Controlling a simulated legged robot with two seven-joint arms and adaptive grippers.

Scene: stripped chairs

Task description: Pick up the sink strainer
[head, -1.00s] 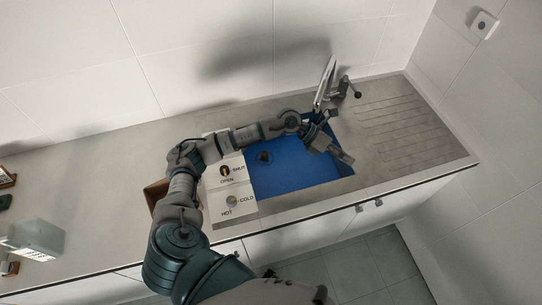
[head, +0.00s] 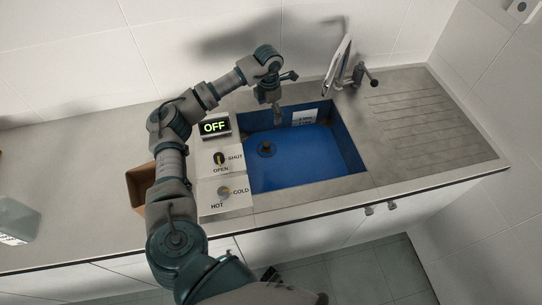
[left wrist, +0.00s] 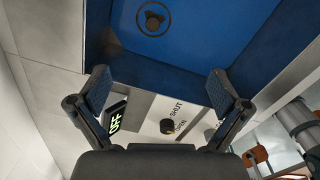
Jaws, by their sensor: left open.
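The sink strainer (head: 267,149) is a small dark round piece on the floor of the blue sink basin (head: 300,170), towards its left side. In the left wrist view the strainer (left wrist: 153,20) shows near the top edge as a dark ring with a knob in its middle. My left gripper (head: 277,116) hangs pointing down over the back left of the basin, apart from the strainer. In the left wrist view the left gripper (left wrist: 158,88) has its two fingers spread wide with nothing between them. My right gripper does not show.
A tap (head: 359,75) stands behind the basin. An OFF display (head: 214,127) and SHUT/OPEN and HOT/COLD panels (head: 222,192) line its left side. A brown box (head: 140,184) is beside my arm. The ribbed drainboard (head: 425,120) is clear.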

